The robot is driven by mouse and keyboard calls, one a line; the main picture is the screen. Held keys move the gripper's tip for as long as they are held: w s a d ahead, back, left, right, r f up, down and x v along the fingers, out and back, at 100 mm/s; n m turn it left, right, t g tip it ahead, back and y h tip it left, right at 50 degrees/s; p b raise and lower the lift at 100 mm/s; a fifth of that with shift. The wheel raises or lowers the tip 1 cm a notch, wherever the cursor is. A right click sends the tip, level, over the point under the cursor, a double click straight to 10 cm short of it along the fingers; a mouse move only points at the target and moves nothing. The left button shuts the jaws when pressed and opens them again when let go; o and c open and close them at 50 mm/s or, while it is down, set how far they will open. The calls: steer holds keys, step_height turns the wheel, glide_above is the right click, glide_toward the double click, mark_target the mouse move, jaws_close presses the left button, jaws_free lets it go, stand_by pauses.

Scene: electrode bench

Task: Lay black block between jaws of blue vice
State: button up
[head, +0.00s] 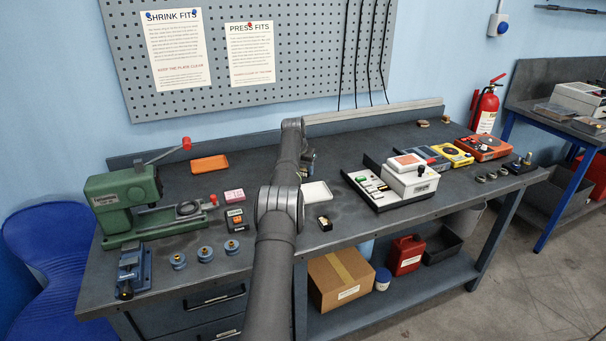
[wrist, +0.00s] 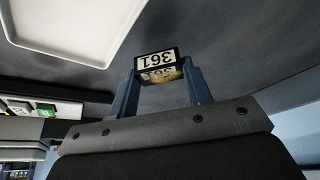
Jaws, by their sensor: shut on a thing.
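The black block (wrist: 157,66) is between the two blue fingertips of my gripper (wrist: 162,66) in the wrist view. It shows a white label reading 361, upside down, and a brassy patch on the side toward me. My gripper is shut on it, and the block appears clear of the bench top. In the head view my gripper (head: 308,163) is mostly hidden behind my own arm, over the middle of the bench; the block cannot be made out there. The blue vice (head: 131,270) stands at the bench's front left corner, well left of my gripper. Its jaw gap is too small to read.
A green press (head: 120,200) with a red-tipped lever stands just behind the vice. Several blue round pieces (head: 204,254) sit to the vice's right. A white tray (head: 317,193), a small black-and-gold item (head: 325,223) and an instrument tray (head: 374,201) lie near my arm.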

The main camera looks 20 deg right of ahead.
steer(key=shift+r, duration=0.6)
steer(key=shift+s+d+r, duration=0.35)
steer(key=shift+r, duration=0.1)
steer(key=s+d+r, duration=0.6)
steer(key=s, duration=0.3)
steer(key=s+a+f+n, duration=0.1)
steer(key=a, duration=1)
steer(key=s+a+f+n, duration=0.1)
steer(key=s+a, duration=0.1)
steer(key=a, duration=1)
steer(key=s+a+f+n+y, duration=0.1)
steer(key=a+n, duration=0.1)
steer(key=a, duration=1)
steer(key=shift+s+f+t, duration=0.1)
steer(key=shift+s+t, duration=0.3)
steer(key=shift+n+y, duration=0.4)
steer(key=shift+n, duration=0.4)
steer(key=s+a, duration=0.2)
steer(key=a, duration=0.1)
steer(key=s+a+f, duration=0.1)
steer(key=s+a, duration=0.2)
steer(key=a, duration=0.1)
steer(key=s+a+f, duration=0.1)
steer(key=s+a, duration=0.2)
steer(key=shift+s+a+f, duration=0.15)
steer(key=shift+s, duration=0.1)
